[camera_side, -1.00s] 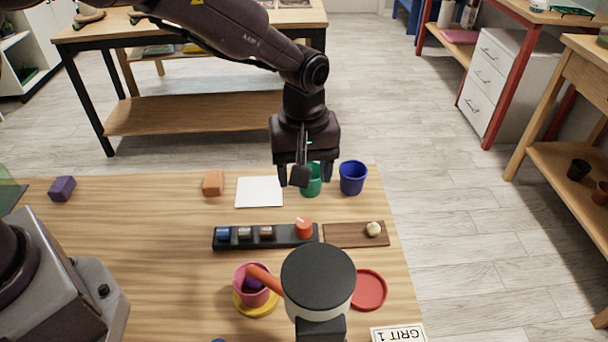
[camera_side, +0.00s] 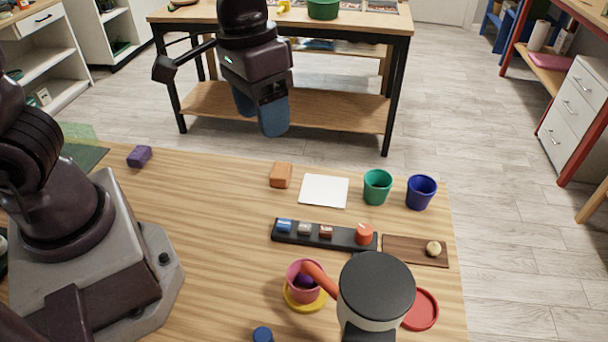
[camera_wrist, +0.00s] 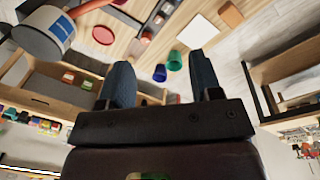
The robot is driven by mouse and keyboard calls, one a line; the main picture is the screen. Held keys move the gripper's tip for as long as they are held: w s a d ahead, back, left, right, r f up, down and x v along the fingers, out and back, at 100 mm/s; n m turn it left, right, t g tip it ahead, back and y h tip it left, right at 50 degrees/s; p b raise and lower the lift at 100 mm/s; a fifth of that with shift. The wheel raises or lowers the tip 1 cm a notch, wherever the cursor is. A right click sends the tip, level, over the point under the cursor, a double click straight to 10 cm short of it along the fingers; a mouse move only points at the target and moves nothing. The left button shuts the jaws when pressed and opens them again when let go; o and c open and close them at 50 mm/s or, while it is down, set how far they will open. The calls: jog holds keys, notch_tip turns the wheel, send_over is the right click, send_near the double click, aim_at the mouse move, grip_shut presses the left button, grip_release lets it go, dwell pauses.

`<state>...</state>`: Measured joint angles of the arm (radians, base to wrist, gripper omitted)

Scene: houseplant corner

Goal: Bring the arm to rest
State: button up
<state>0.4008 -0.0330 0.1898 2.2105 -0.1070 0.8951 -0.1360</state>
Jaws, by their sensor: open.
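My gripper (camera_side: 260,124) hangs in the air at the top of the side view, beyond the far edge of the wooden table, with the back bench behind it. Its blue fingers also show in the wrist view (camera_wrist: 160,64), spread wide apart with nothing between them. My gripper touches nothing that I can see.
The table (camera_side: 220,220) bears an orange block (camera_side: 281,175), white sheet (camera_side: 324,190), green pot (camera_side: 377,187), blue pot (camera_side: 421,192), black rack (camera_side: 290,238), pink pot (camera_side: 297,284) on a yellow saucer, and purple block (camera_side: 139,156). A back bench (camera_side: 340,107) stands behind.

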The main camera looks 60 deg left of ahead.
jog(key=s+a+r+t+y, duration=0.1)
jog(key=s+a+r+t, duration=0.4)
jog(key=s+a+r, duration=0.2)
jog(key=shift+s+a+r, duration=0.25)
jog(key=shift+s+r, duration=0.2)
jog(key=shift+s, duration=0.35)
